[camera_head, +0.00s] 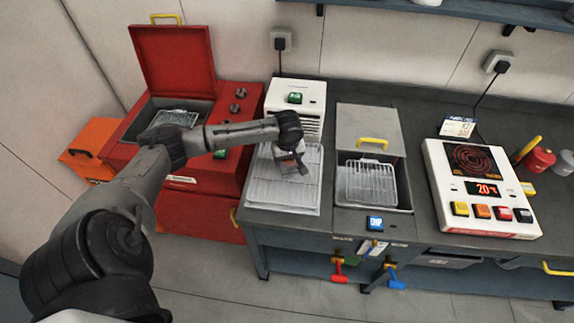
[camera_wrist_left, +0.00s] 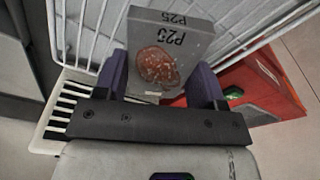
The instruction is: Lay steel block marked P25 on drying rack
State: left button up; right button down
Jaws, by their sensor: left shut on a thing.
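The steel block marked P25 (camera_wrist_left: 168,50) is grey, with a reddish-brown patch on its face. In the left wrist view it sits between the two fingers of my left gripper (camera_wrist_left: 163,85), which is shut on it. In the head view my left gripper (camera_head: 291,163) points down over the white wire drying rack (camera_head: 272,193), near its back right part. The rack's wires also show behind the block in the left wrist view (camera_wrist_left: 235,45). I cannot tell whether the block touches the rack. My right gripper is not in view.
A white vented unit (camera_head: 310,95) stands behind the rack. A red machine (camera_head: 228,98) with its lid up is at the left. A basin with a wire basket (camera_head: 368,183) is at the right, then a hot plate (camera_head: 480,190) reading 20°.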

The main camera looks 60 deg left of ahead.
aim_at(287, 161)
pick_arm(q)
jog(key=shift+f, duration=1.75)
jog(key=o, duration=1.6)
jog(key=shift+f, duration=0.2)
jog(key=shift+c, duration=0.2)
